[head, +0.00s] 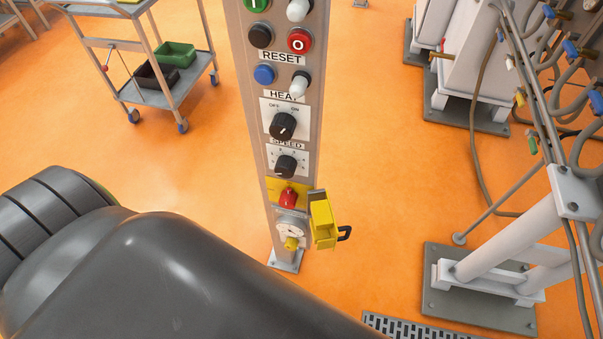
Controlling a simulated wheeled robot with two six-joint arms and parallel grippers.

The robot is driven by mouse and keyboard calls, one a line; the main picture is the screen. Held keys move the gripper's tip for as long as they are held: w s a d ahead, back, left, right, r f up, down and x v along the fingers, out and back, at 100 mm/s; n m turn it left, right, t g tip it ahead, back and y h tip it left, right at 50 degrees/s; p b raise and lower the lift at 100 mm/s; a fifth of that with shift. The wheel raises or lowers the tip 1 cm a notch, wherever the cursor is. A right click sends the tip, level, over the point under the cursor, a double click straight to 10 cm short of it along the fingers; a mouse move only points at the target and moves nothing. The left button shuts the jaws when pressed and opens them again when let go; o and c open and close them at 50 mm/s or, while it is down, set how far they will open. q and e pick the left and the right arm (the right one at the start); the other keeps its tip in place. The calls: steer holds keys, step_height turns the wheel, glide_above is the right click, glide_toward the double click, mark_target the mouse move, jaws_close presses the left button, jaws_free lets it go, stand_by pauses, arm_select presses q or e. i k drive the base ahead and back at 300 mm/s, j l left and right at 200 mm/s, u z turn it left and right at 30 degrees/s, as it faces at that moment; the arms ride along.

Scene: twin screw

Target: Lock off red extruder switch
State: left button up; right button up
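The red rotary switch (288,198) sits on a yellow plate (273,187) low on a grey control post (246,78). A yellow box-like piece (323,222), which looks like a hinged lockout cover, stands out from the post's right edge beside the switch. A small black loop (345,232), perhaps a padlock shackle, shows at its right side. Below the switch is a pale round fitting with a yellow knob (291,243). Neither of my grippers is in view. A large dark arm part of mine fills the lower left.
Above the switch are the SPEED knob (286,166), HEAT knob (282,126) and several push buttons. A trolley (190,93) with a green bin (175,55) stands at back left. White machine supports (519,240) and hoses stand at right. Orange floor around the post is clear.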

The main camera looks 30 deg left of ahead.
mark_target(288, 200)
steer(key=i+l+u, duration=0.15)
steer(key=u, duration=0.25)
steer(key=l+u, duration=0.4)
steer(key=i+l+u, duration=0.15)
steer(key=u, duration=0.25)
steer(key=l+u, duration=0.8)
steer(key=k+j, duration=0.05)
steer(key=j, duration=0.05)
